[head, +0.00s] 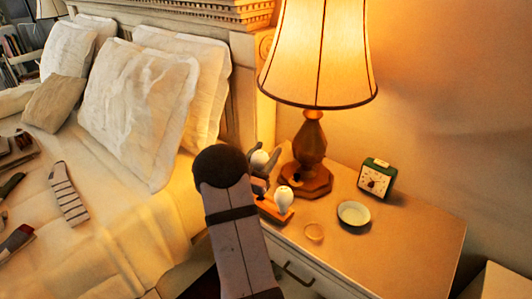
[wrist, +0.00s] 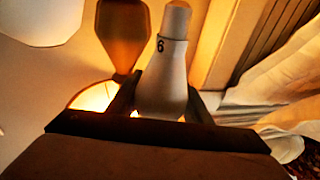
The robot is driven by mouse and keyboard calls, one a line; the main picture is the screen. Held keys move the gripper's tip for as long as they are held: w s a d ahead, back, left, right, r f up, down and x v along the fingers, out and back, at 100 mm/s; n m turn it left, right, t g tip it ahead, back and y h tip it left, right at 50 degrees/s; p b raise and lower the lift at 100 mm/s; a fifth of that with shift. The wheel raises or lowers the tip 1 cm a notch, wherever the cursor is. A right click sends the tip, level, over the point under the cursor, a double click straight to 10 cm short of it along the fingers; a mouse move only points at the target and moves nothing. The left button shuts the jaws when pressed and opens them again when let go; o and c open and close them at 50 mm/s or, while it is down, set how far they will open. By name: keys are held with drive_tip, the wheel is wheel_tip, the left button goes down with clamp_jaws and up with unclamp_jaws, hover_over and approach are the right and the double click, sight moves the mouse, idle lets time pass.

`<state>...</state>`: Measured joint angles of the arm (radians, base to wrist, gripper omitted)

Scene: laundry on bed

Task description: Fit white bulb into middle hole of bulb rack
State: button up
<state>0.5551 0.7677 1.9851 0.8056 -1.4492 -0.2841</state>
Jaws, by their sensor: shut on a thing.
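My gripper (wrist: 162,100) is shut on a white bulb (wrist: 165,75), with one dark finger on each side of it. The bulb has a black mark like a 6 near its narrow end, which points to the top of the wrist view. In the head view the held bulb (head: 260,158) shows between the fingers, above and behind the bulb rack (head: 271,211). The rack is a small wooden block on the nightstand, partly hidden by my arm. Another white bulb (head: 284,196) stands at its right end. The rack's middle hole is not visible.
The lit lamp (head: 311,145) stands close behind my gripper. A white dish (head: 354,214), a small ring (head: 314,232) and a green clock (head: 376,180) sit on the nightstand (head: 410,235). Its front right is clear. The bed with pillows (head: 135,105) is at left.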

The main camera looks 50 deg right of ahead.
wheel_tip(320, 180, down, 7)
drive_tip(key=b, duration=0.5)
drive_tip(key=shift+b, duration=0.4)
drive_tip(key=shift+f+b, duration=0.7)
drive_tip(key=shift+f, duration=0.2)
idle(0.9)
drive_tip(key=o, duration=1.1)
drive_tip(key=shift+v, duration=3.7)
